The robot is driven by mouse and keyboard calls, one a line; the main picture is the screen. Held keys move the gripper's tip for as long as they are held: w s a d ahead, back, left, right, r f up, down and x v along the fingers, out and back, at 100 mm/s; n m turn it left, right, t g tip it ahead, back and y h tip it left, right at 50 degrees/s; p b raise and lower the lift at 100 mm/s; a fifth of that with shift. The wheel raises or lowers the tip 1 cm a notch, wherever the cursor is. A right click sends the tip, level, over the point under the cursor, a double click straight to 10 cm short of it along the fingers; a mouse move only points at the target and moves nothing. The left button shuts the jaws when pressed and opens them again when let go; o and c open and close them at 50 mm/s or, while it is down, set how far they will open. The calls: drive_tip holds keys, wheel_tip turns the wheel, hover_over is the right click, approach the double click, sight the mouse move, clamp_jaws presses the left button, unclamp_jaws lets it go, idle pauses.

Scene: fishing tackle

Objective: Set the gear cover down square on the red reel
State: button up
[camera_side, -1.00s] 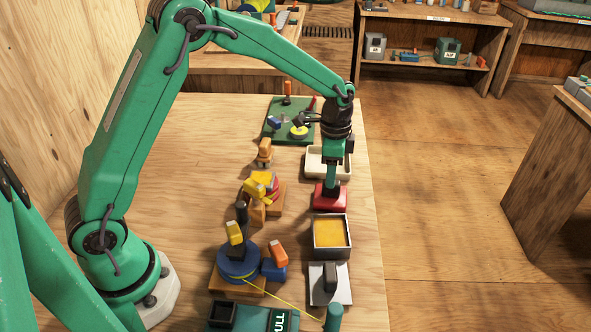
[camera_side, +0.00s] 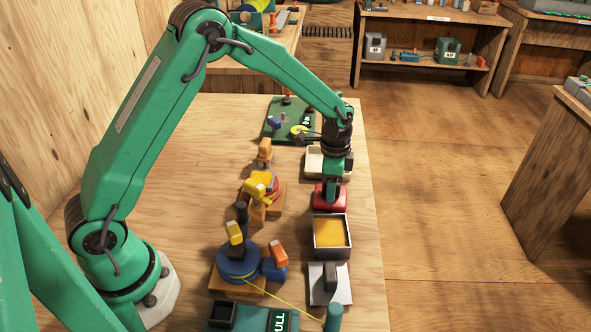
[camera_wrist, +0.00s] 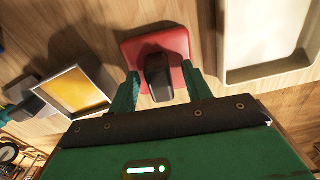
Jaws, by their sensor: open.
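A red square piece with a dark upright knob (camera_side: 329,198), which I take for the gear cover, rests on the wooden bench; it also shows in the wrist view (camera_wrist: 180,42). My gripper (camera_side: 331,187) is low over it. In the wrist view my open fingers (camera_wrist: 160,72) stand on either side of the dark knob, with no clear grip on it. The red reel (camera_side: 272,184) sits on a wooden block left of my gripper, with yellow parts over it. Much of its red body is hidden.
A grey box with orange-yellow filling (camera_side: 315,236) stands just in front of the red piece. A cream tray (camera_side: 313,166) lies behind it. A grey plate with a dark handle (camera_side: 342,292) and a blue reel (camera_side: 237,262) are nearer. The bench between my base and the reels is clear.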

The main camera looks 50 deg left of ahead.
clamp_jaws()
drive_tip(key=shift+r, duration=0.15)
drive_tip(key=shift+r, duration=0.55)
drive_tip(key=r, duration=0.3)
drive_tip(key=shift+s+d+r, duration=0.1)
drive_tip(key=shift+s+d, duration=0.05)
drive_tip(key=shift+d, duration=0.1)
drive_tip(key=s+d+r, duration=0.6)
drive_tip(key=d, duration=0.3)
drive_tip(key=shift+s+r, duration=0.2)
drive_tip(key=shift+s, duration=0.15)
drive_tip(key=shift+a, duration=0.15)
drive_tip(key=s+a+r, duration=0.1)
drive_tip(key=s+a, duration=0.2)
drive_tip(key=a, duration=0.7)
drive_tip(key=s+a+r, duration=0.2)
drive_tip(key=s+a, duration=0.1)
drive_tip(key=a, duration=0.7)
drive_tip(key=shift+a+r+n, duration=0.3)
drive_tip(key=shift+a+n, duration=0.05)
drive_tip(key=shift+n, duration=0.05)
